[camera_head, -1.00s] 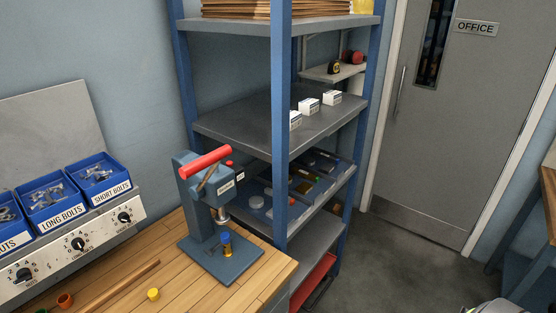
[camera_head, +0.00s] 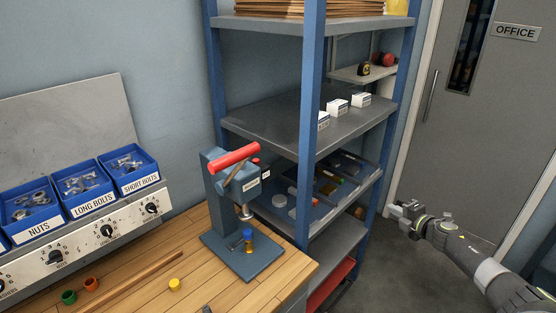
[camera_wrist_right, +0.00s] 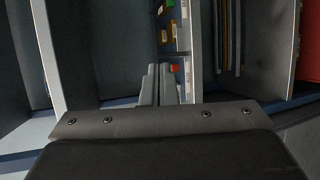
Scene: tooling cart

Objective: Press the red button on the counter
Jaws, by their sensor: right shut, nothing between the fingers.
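The arbor press (camera_head: 230,185) with a red handle (camera_head: 233,157) stands on the wooden counter (camera_head: 215,292). My right gripper (camera_head: 395,208) is in front of the door, right of the shelf and well apart from the counter. It is shut and empty; its fingers (camera_wrist_right: 160,88) also show in the right wrist view.
Blue bins of nuts and bolts (camera_head: 92,190) stand at the left above a panel with knobs (camera_head: 107,231). A yellow cup (camera_head: 174,285) and a wooden rod (camera_head: 132,280) lie on the counter. The blue-posted shelf (camera_head: 312,120) stands between the press and my right arm.

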